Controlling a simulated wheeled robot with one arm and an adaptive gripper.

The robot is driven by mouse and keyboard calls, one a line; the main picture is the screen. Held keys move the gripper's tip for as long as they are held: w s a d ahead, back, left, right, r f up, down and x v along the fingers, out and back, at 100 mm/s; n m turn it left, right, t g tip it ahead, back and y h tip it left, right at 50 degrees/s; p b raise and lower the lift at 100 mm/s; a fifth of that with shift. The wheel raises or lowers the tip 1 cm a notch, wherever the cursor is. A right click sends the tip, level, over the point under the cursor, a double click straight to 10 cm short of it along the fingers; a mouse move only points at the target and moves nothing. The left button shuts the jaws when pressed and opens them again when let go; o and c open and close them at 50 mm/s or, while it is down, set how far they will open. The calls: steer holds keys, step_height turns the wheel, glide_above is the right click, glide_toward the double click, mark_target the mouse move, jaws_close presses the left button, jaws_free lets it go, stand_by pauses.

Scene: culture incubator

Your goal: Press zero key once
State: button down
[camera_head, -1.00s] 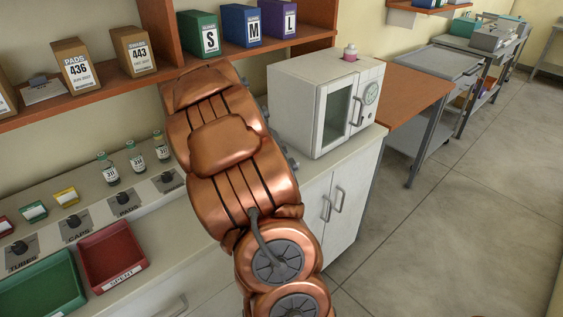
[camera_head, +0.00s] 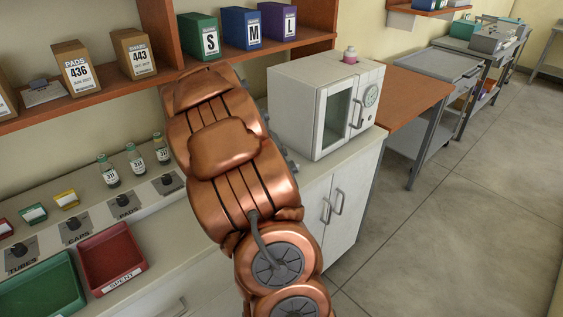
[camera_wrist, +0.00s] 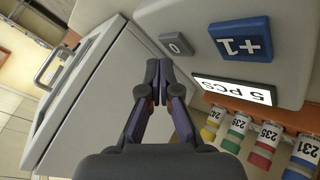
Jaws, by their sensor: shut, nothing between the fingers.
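The small grey zero key (camera_wrist: 177,45), marked 0, is on the pale face of a counter device (camera_wrist: 190,16) in the wrist view. Beside it are a larger blue +1 key (camera_wrist: 240,40) and a lit display (camera_wrist: 233,90) reading 5 PCS. My gripper (camera_wrist: 158,66) is shut and empty. Its fingertips appear just beside the zero key, to its lower left in the picture. I cannot tell whether they touch the device. In the head view my copper arm hides the gripper and the counter device.
A white incubator (camera_head: 304,107) stands right of my arm; its side also fills the left of the wrist view (camera_wrist: 100,95). Several labelled vials (camera_wrist: 238,130) line up below the display. Red (camera_head: 112,258) and green trays sit on the counter's left. Open floor lies at right.

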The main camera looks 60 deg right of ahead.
steer(key=shift+f+b, duration=0.8)
steer(key=shift+b, duration=0.55)
stand_by(1.0)
steer(key=shift+r, duration=0.8)
steer(key=shift+r, duration=0.1)
steer(key=shift+r+p, duration=1.05)
steer(key=shift+r, duration=1.35)
